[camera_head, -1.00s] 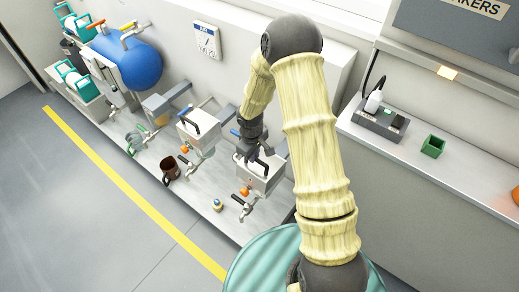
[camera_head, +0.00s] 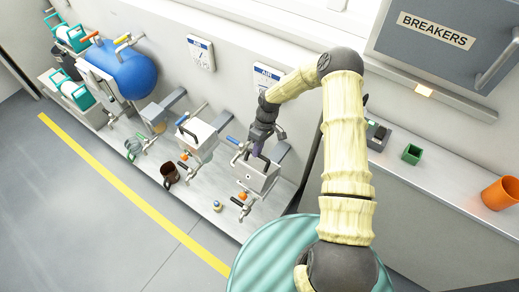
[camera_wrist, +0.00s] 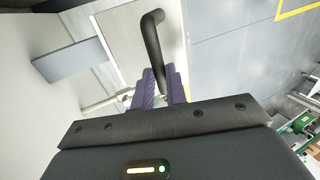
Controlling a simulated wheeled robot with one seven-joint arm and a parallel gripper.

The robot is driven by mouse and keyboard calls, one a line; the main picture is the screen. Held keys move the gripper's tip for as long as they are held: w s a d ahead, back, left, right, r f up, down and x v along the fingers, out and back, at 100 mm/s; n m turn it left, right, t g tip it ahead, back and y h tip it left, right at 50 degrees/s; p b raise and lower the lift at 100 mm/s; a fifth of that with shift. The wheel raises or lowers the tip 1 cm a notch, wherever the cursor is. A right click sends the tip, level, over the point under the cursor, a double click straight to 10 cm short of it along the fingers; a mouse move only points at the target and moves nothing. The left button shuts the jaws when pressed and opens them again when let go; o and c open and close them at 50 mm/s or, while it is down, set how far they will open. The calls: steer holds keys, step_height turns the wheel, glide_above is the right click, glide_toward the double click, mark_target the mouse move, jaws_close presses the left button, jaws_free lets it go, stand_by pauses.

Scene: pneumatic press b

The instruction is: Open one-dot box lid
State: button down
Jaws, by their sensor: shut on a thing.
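A white box (camera_head: 250,180) with a small dark mark on its front stands on the long bench, with valves below it. My gripper (camera_head: 258,154) is just above its top. In the wrist view my purple fingers (camera_wrist: 162,88) are shut on a bent black handle (camera_wrist: 152,35), apparently the handle of this box's lid. The pale lid surface (camera_wrist: 125,40) shows beside the handle. I cannot tell from these views whether the lid is raised. A second white box (camera_head: 202,132), with its own black handle, stands to the left.
A blue tank (camera_head: 130,72), a brown mug (camera_head: 169,174) and a small round knob (camera_head: 217,206) are left of the box. A teal drum (camera_head: 275,255) stands in front.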

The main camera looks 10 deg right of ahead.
steer(key=w+d+b, duration=0.1)
steer(key=w+d, duration=0.4)
steer(key=shift+w+f+b, duration=0.15)
steer(key=shift+w+b, duration=0.1)
steer(key=shift+b, duration=0.1)
stand_by(0.4)
steer(key=c, duration=1.8)
jaws_free()
steer(key=o, duration=0.4)
steer(key=shift+w, duration=0.1)
steer(key=shift+r, duration=0.2)
steer(key=v, duration=1.1)
steer(key=shift+r, duration=0.35)
